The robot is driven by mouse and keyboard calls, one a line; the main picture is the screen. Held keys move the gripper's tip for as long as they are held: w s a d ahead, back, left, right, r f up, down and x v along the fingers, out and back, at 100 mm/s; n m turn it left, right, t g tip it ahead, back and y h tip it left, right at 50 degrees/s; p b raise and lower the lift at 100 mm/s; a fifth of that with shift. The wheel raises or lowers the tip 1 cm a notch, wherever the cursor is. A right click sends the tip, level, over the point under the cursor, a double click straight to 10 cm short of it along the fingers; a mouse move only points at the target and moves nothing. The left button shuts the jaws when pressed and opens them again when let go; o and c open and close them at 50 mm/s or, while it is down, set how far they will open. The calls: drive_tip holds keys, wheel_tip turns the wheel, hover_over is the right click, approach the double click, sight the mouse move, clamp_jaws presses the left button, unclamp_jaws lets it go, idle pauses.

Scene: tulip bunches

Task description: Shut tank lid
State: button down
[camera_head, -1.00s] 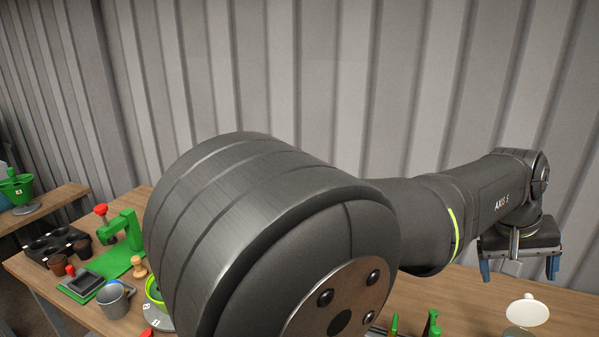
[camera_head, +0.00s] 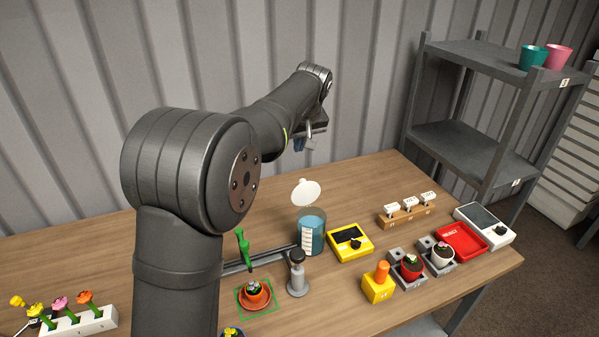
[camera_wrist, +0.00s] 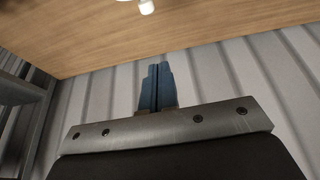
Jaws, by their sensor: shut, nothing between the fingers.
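The tank (camera_head: 311,236) is a clear cylinder with blue-green liquid and a white scale label, standing on the workbench. Its round white lid (camera_head: 306,192) is open, tilted up above the rim. My gripper (camera_head: 299,145) is raised behind and above the lid, near the corrugated wall, apart from it. In the wrist view its blue fingers (camera_wrist: 157,88) are together with nothing between them. A white piece at the top edge of the wrist view is cut off, and I cannot tell what it is.
A yellow device (camera_head: 350,243) stands right of the tank, and a grey stamp-like tool (camera_head: 297,274) in front. A wooden rack (camera_head: 407,216) with white tags is farther right. A grey shelf (camera_head: 470,140) stands at the right. The bench behind the tank is clear.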

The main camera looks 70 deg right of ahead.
sight(304, 190)
drive_tip(key=d+x, duration=0.1)
drive_tip(key=x, duration=1)
drive_tip(key=shift+s+a+r, duration=0.2)
drive_tip(key=shift+s+a, duration=1.25)
drive_tip(key=shift+a, duration=0.2)
drive_tip(key=shift+a+t, duration=0.1)
drive_tip(key=shift+t, duration=0.2)
drive_tip(key=shift+s+a+r+t+h, duration=0.15)
drive_tip(key=shift+t+h, duration=0.15)
drive_tip(key=shift+h, duration=0.2)
